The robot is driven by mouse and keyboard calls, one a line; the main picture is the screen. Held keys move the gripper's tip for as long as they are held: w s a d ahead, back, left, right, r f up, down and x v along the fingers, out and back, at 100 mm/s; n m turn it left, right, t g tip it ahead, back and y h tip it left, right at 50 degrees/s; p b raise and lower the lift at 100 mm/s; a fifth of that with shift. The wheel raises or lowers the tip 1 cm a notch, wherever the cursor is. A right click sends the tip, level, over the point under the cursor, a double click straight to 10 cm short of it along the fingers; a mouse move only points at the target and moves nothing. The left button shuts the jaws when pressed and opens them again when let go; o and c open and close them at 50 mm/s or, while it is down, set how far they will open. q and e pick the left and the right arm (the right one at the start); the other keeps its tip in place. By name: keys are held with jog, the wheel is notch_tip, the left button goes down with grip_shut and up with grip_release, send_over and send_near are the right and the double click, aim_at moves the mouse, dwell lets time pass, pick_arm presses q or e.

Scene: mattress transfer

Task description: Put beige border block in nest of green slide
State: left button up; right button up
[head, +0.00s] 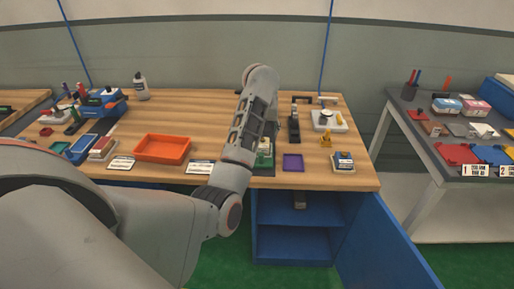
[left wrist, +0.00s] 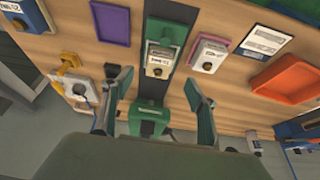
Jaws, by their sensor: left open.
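A block with a beige border and a printed label (left wrist: 159,63) lies at the lower end of the green slide (left wrist: 166,33) in the left wrist view. I cannot tell whether it is seated in the nest. The slide stands on a dark rail with a green end piece (left wrist: 148,119). My left gripper (left wrist: 158,75) is open and empty, its fingers spread either side of the rail above the bench. In the head view the slide (head: 265,150) shows partly behind my left arm. My right gripper is not in view.
A block with a pinkish border (left wrist: 208,55) lies beside the slide. An orange tray (head: 161,149), a purple tray (head: 293,162), a yellow part (head: 326,137) and a blue-edged block (head: 343,161) are on the bench. A grey table (head: 440,165) stands at right.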

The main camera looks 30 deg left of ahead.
pick_arm(q)
jog(key=s+f+t, duration=0.1)
jog(key=f, duration=0.2)
jog(key=s+f+m+t, duration=0.1)
jog(key=f, duration=0.2)
jog(key=s+d+f+t, duration=0.1)
jog(key=s+f, duration=0.1)
jog(key=shift+d+f+m, duration=0.1)
jog(key=shift+f+m, duration=0.3)
jog(key=s+d+f+m+t+h, duration=0.1)
jog(key=s+d+f, duration=0.4)
jog(key=s, duration=0.5)
jog(key=s+d+f+m+t+h, duration=0.1)
jog(key=s+d+f+m, duration=0.3)
jog(key=s, duration=0.6)
jog(key=s+d+f+m+t+h, duration=0.1)
jog(key=s+d+f+m+h, duration=0.1)
jog(key=s+d+f, duration=0.5)
jog(key=s+f+m, duration=0.1)
jog(key=s+f, duration=0.1)
jog(key=s, duration=0.1)
jog(key=shift+s+d+f, duration=0.3)
jog(key=shift+d, duration=0.05)
